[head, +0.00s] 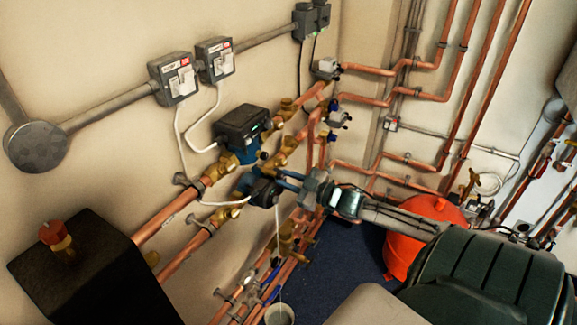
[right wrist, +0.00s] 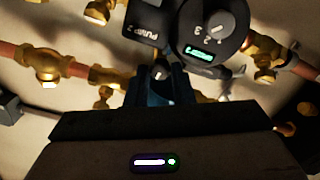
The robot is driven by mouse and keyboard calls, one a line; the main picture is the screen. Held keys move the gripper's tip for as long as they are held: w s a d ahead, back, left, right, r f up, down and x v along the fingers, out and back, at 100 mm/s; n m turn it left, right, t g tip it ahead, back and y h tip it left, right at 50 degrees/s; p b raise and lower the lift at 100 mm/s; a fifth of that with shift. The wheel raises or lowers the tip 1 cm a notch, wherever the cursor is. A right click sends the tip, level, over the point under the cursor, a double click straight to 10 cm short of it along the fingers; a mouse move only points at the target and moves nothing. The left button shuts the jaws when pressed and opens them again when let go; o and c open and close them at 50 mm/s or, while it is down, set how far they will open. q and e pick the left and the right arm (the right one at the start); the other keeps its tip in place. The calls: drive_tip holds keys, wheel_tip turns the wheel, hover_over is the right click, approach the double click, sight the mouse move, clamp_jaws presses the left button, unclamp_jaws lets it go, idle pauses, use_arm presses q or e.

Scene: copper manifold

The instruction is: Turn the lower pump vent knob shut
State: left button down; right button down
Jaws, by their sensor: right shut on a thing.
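The lower pump (head: 263,192) is a dark rounded head on a blue body, set in the lower brass-and-copper pipe run on the wall. In the right wrist view its "PUMP 2" box and round dial (right wrist: 212,30) with a green display are seen upside down. My right gripper (head: 281,180) reaches in from the right to the lower pump. In the right wrist view its blue fingers (right wrist: 158,80) are closed on the small vent knob (right wrist: 160,73) beside the pump head. The fingers mostly hide the knob, so its turn angle cannot be told. My left gripper is out of view.
The upper pump (head: 242,127) sits just above, with brass valves close by. White cables loop down from two switch boxes (head: 174,78). A white bucket (head: 278,315) stands below the pipes. A red vessel (head: 425,225) is at right. A black tank (head: 90,270) is at lower left.

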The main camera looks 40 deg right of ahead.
drive_tip(key=shift+n+p, duration=0.4)
drive_tip(key=shift+n, duration=0.6)
drive_tip(key=shift+f, duration=0.1)
drive_tip(key=c, duration=1.3)
unclamp_jaws()
drive_tip(key=shift+o, duration=0.2)
drive_tip(key=shift+s, duration=0.1)
drive_tip(key=shift+s+d+p, duration=0.2)
drive_tip(key=shift+s+p, duration=0.45)
drive_tip(key=shift+p, duration=0.1)
drive_tip(key=p+v, duration=0.3)
drive_tip(key=v, duration=0.6)
drive_tip(key=shift+s+p, duration=0.2)
drive_tip(key=shift+p, duration=0.2)
